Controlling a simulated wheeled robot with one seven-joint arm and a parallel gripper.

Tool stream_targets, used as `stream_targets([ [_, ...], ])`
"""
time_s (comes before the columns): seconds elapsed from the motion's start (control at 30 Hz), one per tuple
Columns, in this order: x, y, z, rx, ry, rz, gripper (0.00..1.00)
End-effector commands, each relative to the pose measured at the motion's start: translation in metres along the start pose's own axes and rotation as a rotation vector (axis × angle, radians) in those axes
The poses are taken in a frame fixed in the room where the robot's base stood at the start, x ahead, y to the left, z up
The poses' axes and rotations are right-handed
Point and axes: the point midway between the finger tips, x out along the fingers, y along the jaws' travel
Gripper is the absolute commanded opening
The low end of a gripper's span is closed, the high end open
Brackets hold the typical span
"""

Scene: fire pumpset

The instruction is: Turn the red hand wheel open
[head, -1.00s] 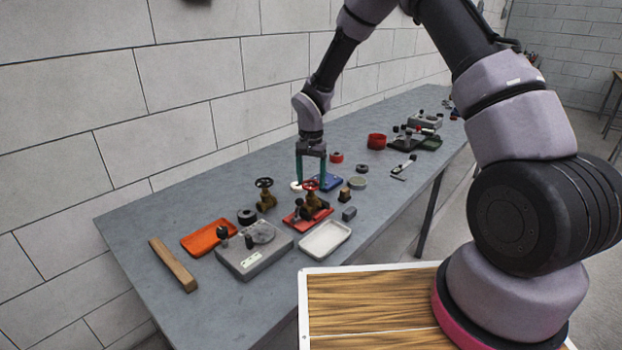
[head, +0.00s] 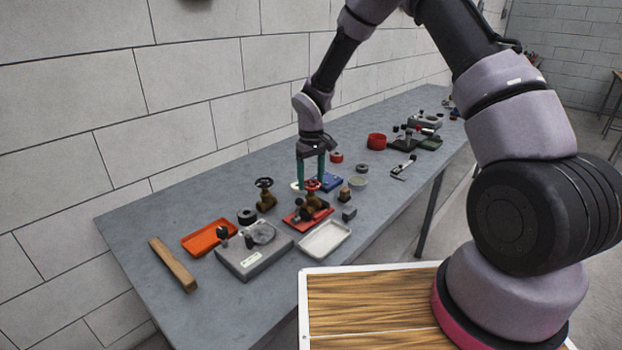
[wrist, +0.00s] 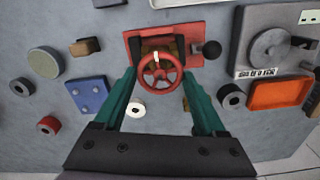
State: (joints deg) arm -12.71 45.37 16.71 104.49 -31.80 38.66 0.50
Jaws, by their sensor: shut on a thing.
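The red hand wheel (head: 313,185) sits on top of a brass valve body (head: 314,201) on a red base plate (head: 298,219). In the wrist view the wheel (wrist: 162,71) is seen from above, with a pale mark on its far rim. My gripper (head: 311,182) points down over it. Its two green fingers lie on opposite sides of the rim, and my gripper (wrist: 160,75) is shut on the wheel. A black ball-ended lever (wrist: 208,49) stands beside the valve on the same plate.
A second valve with a dark wheel (head: 264,183) stands to the left. Around are a white tray (head: 325,239), an orange tray (head: 207,237), a grey block fixture (head: 240,262) and a blue plate (head: 331,182).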

Motion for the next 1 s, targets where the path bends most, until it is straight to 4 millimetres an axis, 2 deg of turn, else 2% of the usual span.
stream_targets([
  [1.0,-0.0004,0.0007,-0.0007,-0.963,0.001,0.001,0.17],
])
